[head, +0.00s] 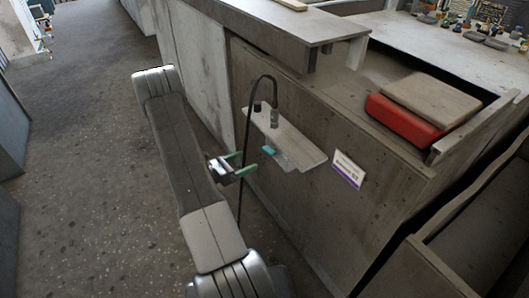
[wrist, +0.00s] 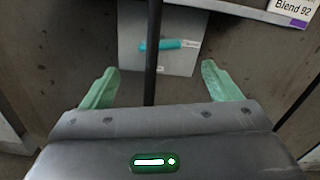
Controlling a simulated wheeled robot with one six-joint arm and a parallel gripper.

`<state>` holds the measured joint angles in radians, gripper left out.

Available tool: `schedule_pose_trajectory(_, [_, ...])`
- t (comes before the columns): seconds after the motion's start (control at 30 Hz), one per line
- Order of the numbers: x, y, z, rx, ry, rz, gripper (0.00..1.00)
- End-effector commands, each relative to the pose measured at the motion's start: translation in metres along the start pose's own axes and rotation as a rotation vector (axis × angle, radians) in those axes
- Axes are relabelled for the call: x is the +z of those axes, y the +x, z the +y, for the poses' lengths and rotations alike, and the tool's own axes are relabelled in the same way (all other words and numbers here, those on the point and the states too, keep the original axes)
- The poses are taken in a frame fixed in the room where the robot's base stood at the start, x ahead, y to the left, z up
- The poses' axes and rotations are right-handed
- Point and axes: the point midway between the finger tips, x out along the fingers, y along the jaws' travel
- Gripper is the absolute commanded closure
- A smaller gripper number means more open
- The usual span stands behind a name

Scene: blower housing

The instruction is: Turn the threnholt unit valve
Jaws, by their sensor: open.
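A small teal handle (head: 268,150) sits on a grey plate (head: 287,162) on the side of the concrete-like cabinet, below a narrow shelf. In the wrist view the teal handle (wrist: 168,44) lies roughly level across the plate (wrist: 172,64), with a small white tag at its right end. My gripper (head: 248,161) is open and empty, to the left of the handle and apart from it. In the wrist view the green fingers of my gripper (wrist: 158,70) are spread, with the handle beyond them and between them. Part of the handle is hidden behind a black hose.
The black hose (wrist: 154,45) hangs between my fingers and the plate. It arches over the narrow shelf (head: 290,137) in the head view. A purple-edged label (head: 347,169) is right of the plate. A red case (head: 402,119) lies on the cabinet. The floor (head: 85,185) at left is clear.

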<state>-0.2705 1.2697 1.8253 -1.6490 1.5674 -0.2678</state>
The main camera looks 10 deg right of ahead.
Motion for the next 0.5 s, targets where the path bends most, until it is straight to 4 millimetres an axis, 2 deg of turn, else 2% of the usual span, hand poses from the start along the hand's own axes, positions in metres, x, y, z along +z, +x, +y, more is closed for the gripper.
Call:
schedule_pose_trajectory(0.3, [0.0, 0.054, -0.001, -0.005, 0.001, 0.001, 0.16])
schedule_pose_trajectory(0.5, [0.0, 0.079, -0.001, -0.003, 0.0, 0.0, 0.16])
